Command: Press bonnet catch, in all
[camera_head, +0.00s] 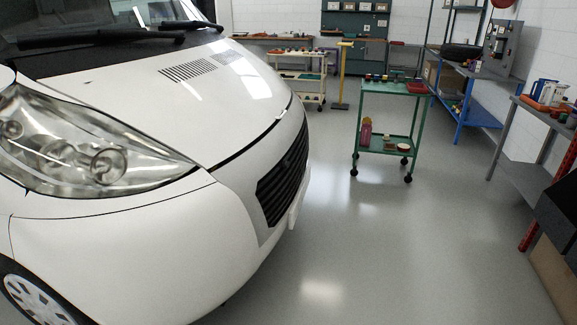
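The white motorhome's bonnet (165,75) is at the left, lying down, with a thin dark gap along its front edge. Dark vent slots show on top of it. The front grille (283,178) is black with slats, below the bonnet's edge. A large clear headlight (85,150) is at the near left. I cannot make out a bonnet catch. Neither of my grippers is in this view.
A green trolley (390,88) with small items stands on the floor right of the motorhome. A cream trolley (303,75) is behind. Benches and blue shelving (465,100) line the right wall. The grey floor (370,250) before the grille is clear.

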